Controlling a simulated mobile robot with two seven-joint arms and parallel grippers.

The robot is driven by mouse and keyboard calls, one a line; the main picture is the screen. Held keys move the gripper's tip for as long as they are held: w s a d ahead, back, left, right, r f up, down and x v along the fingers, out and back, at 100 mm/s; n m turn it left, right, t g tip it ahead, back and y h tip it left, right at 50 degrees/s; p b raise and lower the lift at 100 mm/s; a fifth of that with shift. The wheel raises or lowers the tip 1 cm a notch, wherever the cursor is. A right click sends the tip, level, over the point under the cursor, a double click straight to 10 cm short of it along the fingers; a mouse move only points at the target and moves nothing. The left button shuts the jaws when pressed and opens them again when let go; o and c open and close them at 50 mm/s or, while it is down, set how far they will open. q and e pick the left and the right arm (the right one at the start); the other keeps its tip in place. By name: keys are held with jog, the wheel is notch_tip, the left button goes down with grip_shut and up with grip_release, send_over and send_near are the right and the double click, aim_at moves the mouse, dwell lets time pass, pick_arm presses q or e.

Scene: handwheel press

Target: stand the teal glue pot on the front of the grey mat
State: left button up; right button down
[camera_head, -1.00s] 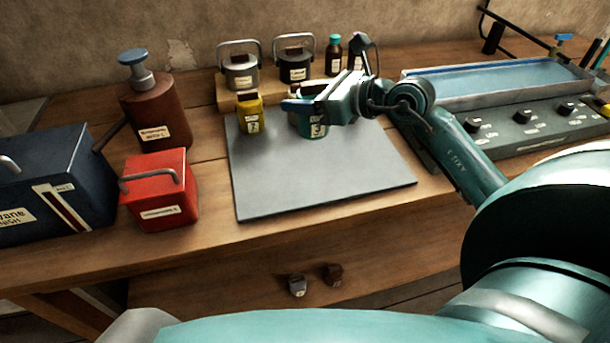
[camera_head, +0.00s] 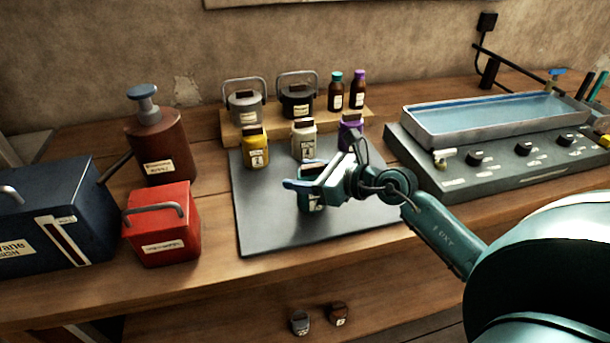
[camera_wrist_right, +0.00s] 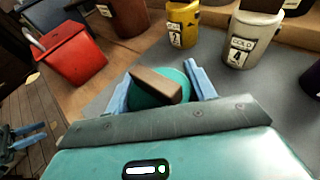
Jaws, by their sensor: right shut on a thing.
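The teal glue pot (camera_head: 309,201) is at the middle of the grey mat (camera_head: 262,224), partly hidden behind my right gripper (camera_head: 303,184) in the head view. In the right wrist view the pot's round teal top with a brown block on it (camera_wrist_right: 157,86) sits between the blue fingers of my right gripper (camera_wrist_right: 160,92), which is shut on it. The pot looks upright. Whether its base touches the mat is hard to tell.
A yellow pot (camera_head: 256,150), a white pot (camera_head: 303,140) and a purple pot (camera_head: 350,131) stand along the mat's back. A red box (camera_head: 160,228) is left of the mat, a grey control unit (camera_head: 500,155) right. The mat's front left is clear.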

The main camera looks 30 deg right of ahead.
jog(key=shift+f, duration=0.1)
jog(key=c, duration=0.5)
grip_release()
jog(key=shift+r+b+v, duration=0.1)
jog(key=shift+b+v, duration=0.3)
jog(key=shift+v, duration=2.65)
jog(key=shift+r+b+v, duration=0.15)
jog(key=shift+b+v, duration=0.25)
jog(key=shift+v, duration=2.65)
jog(key=shift+w, duration=0.1)
